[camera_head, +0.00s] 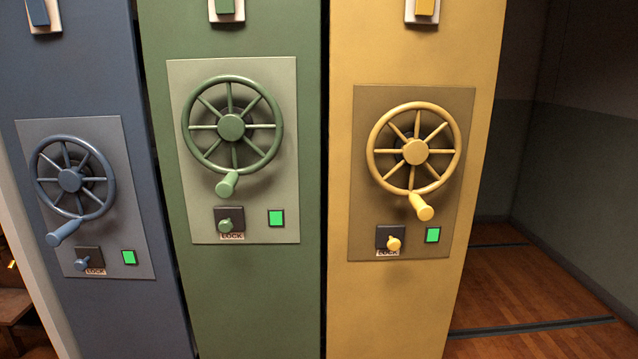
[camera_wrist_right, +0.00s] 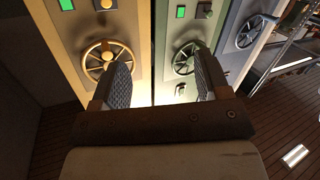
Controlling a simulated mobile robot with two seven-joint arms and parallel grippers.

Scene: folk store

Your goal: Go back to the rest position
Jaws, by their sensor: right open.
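My right gripper (camera_wrist_right: 163,78) shows in the right wrist view, its two dark ridged fingers spread apart with nothing between them. It points toward the yellow and green shelf fronts, with a gap between these fronts showing between the fingers. I cannot tell how far it is from them. Neither gripper shows in the head view, and my left gripper is in no view.
A blue (camera_head: 70,180), a green (camera_head: 231,127) and a yellow (camera_head: 414,152) handwheel stick out from tall shelf ends of matching colours. Each has a small lock knob and a lit green square below. Open wooden floor (camera_head: 535,300) lies to the right.

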